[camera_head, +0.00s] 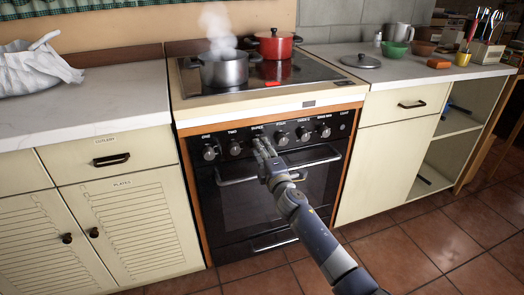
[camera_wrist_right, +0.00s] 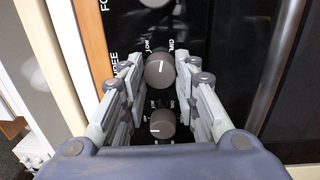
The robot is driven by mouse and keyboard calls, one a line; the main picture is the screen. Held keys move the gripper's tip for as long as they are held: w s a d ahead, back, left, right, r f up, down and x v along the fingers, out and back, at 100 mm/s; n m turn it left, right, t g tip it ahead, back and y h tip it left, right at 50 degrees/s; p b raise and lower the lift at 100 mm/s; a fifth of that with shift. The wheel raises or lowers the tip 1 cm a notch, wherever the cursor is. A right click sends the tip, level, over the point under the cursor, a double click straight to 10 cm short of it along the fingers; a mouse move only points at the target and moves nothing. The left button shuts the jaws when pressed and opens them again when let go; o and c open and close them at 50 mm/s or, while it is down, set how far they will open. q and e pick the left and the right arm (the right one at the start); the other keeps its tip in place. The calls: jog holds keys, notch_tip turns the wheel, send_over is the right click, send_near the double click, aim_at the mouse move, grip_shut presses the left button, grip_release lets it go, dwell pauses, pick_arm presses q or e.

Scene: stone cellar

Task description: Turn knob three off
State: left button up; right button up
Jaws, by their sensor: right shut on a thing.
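Knob three (camera_wrist_right: 159,72) is a round grey knob with a white mark on the stove's black control panel (camera_head: 345,122). In the right wrist view its mark runs nearly up and down, while the mark on the neighbouring knob (camera_wrist_right: 162,124) lies sideways. My right gripper (camera_head: 258,140) reaches the panel under the label THREE and hides that knob in the head view. In the right wrist view its fingers are on either side of knob three, shut on it. My left gripper is not in view.
Other knobs (camera_head: 234,149) line the panel on both sides. The oven handle (camera_head: 236,180) runs just below my right gripper. A steaming grey pot (camera_head: 224,72) and a red pot (camera_head: 275,46) stand on the hob. A lid (camera_head: 361,61) lies on the right counter.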

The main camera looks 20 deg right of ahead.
jog(key=n, duration=0.5)
jog(key=shift+y, duration=0.3)
jog(key=shift+n+p, duration=0.35)
jog(key=shift+n, duration=0.65)
jog(key=shift+d+n, duration=0.1)
jog(key=shift+n, duration=0.3)
jog(key=n+p, duration=0.2)
jog(key=n, duration=0.3)
jog(key=shift+r+n+y, duration=0.1)
jog(key=shift+n+y, duration=0.2)
jog(key=shift+n, duration=0.1)
jog(key=n+p, duration=0.2)
jog(key=n, duration=0.3)
pick_arm(q)
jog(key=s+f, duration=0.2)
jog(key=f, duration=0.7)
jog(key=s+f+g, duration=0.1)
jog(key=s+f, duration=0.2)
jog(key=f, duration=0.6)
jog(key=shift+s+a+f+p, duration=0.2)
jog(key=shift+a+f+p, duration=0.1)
jog(key=shift+p, duration=0.15)
pick_arm(e)
jog(key=shift+n+g, duration=0.3)
jog(key=shift+n, duration=0.3)
